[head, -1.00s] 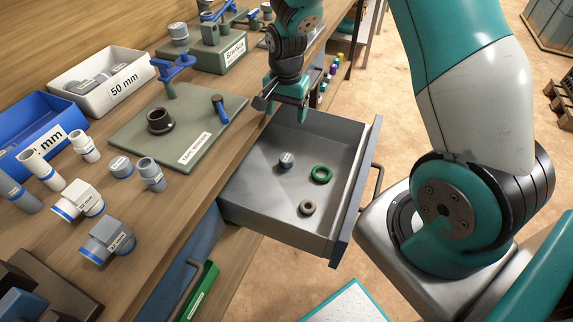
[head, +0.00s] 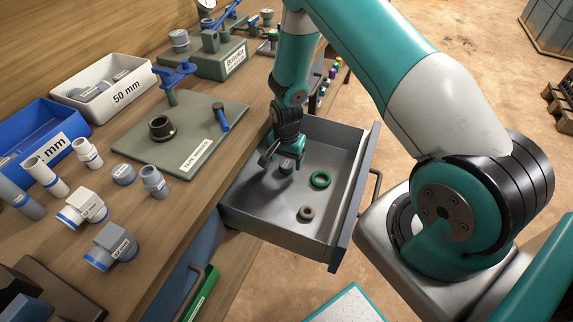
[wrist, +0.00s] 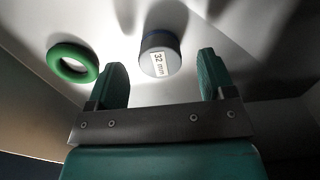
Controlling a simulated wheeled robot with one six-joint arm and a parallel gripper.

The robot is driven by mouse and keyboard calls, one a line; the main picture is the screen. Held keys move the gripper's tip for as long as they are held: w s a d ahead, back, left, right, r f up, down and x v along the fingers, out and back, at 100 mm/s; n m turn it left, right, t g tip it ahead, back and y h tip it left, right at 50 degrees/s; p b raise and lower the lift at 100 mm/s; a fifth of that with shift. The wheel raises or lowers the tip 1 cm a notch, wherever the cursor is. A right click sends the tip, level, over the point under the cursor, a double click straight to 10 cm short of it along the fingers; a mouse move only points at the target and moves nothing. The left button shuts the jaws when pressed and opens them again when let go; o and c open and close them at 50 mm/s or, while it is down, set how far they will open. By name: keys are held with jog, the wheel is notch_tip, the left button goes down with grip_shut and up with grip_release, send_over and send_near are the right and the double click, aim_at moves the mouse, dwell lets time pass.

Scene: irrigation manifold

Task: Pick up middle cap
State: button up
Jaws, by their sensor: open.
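A small grey cap with a blue band and a "32 mm" label (wrist: 160,56) lies in the open drawer; in the head view the cap (head: 286,167) is partly hidden by my gripper. My gripper (head: 281,165) is inside the drawer, over the cap, with its jaws open and empty. In the wrist view the cap shows in the gap between my fingertips (wrist: 162,66), slightly beyond them. I cannot tell whether either finger touches it.
The drawer walls (head: 345,225) surround my gripper. The bench holds grey fittings, a blue bin (head: 30,145), a white "50 mm" bin (head: 100,95) and a green plate (head: 205,150).

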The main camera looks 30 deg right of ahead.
jog(key=shift+f, duration=1.15)
jog(key=c, duration=1)
jog(key=shift+r, duration=0.15)
